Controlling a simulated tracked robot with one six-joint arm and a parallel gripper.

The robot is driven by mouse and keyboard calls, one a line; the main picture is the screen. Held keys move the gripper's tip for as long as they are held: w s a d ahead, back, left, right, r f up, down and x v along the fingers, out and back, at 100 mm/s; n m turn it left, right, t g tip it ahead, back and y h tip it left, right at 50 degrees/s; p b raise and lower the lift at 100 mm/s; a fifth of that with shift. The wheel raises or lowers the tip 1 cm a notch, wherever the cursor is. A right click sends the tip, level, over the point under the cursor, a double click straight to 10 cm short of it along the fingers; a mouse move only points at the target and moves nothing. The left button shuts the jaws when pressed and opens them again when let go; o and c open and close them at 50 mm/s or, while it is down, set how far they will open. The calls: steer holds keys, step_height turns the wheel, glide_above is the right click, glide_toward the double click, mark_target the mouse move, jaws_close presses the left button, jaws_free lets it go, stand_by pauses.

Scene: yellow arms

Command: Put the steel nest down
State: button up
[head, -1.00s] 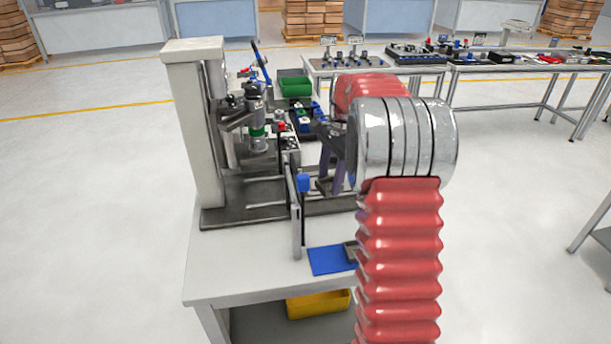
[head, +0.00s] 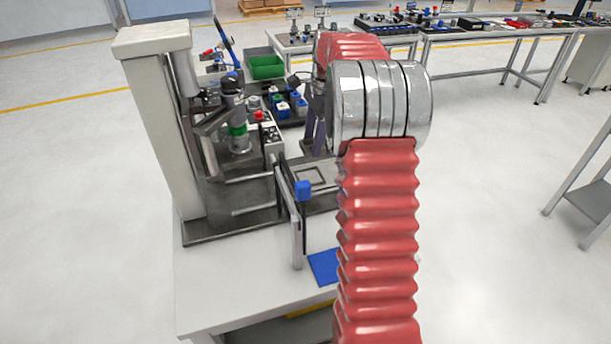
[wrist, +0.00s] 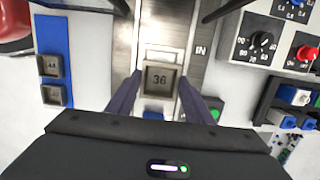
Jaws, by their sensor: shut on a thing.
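The steel nest (wrist: 160,79), a small square grey block marked 36, sits between the two dark purple fingers of my gripper (wrist: 159,88) in the wrist view. My gripper is shut on it. Below it in that view lies a steel strip (wrist: 173,28) marked IN; I cannot tell whether the nest touches it. In the head view my purple fingers (head: 313,128) show left of my arm, beyond the dark fixture plate. The nest itself cannot be made out there. Two similar nests, one marked 44 (wrist: 52,66), lie on a blue mat (wrist: 52,32) to the left.
A tall press (head: 160,130) stands left of the fixture. A lever with a blue knob (head: 302,190) rises in front. A control panel (wrist: 268,42) with dial and red button lies right of the strip. Behind are a green bin (head: 266,66) and a tray of blue-and-white blocks (wrist: 293,96).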

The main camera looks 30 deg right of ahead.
steer(key=shift+w+a, duration=0.15)
steer(key=shift+a, duration=0.05)
steer(key=shift+f, duration=0.2)
glide_above(309, 177)
steer(key=shift+d+f, duration=0.2)
steer(key=shift+f, duration=2.7)
steer(key=shift+f, duration=1.85)
steer(key=shift+f, duration=0.25)
